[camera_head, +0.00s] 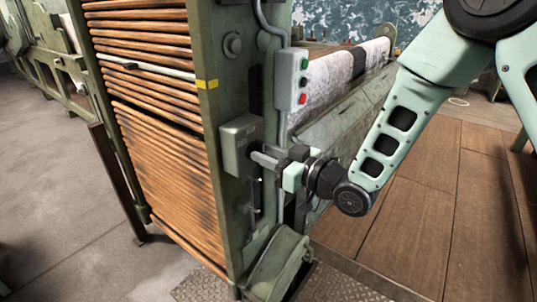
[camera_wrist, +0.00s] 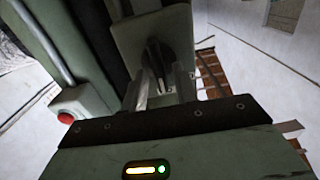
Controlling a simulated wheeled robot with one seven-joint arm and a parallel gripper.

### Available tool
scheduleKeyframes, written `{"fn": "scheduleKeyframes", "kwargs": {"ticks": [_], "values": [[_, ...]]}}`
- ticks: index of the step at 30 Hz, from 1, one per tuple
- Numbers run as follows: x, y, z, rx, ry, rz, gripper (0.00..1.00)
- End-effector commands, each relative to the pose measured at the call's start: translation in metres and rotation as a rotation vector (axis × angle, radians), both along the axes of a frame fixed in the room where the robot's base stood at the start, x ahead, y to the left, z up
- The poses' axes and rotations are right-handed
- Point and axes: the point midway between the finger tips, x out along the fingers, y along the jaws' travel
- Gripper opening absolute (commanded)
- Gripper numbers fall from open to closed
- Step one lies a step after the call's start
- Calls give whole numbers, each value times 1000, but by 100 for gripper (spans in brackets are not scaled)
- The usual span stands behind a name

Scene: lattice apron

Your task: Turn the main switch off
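The main switch looks to be the grey-green box (camera_head: 238,146) on the machine's upright post in the head view. My gripper (camera_head: 262,158) is right at the front of this box. In the wrist view the two pale fingers of my gripper (camera_wrist: 162,88) stand apart, reaching toward the recess. Something thin shows between them, perhaps the lever; I cannot tell whether they touch it. The lever's position is mostly hidden by the fingers.
A push-button box (camera_head: 293,80) with green and red buttons hangs above and right of the switch; its red button (camera_wrist: 66,118) shows at left in the wrist view. A stack of wooden slats (camera_head: 160,120) fills the machine's left side. A green motor-like housing (camera_head: 277,262) sits below.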

Motion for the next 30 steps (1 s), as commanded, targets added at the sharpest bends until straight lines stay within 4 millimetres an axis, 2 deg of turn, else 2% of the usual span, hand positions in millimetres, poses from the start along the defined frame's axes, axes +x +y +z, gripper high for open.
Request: {"fn": "scheduleKeyframes", "kwargs": {"ticks": [1,3,17,30], "values": [[0,0,0,0,0,0,14],[0,0,0,0,0,0,0],[-1,0,-2,-42,-57,0,0],[-2,1,-6,-259,-338,-1,0]]}}
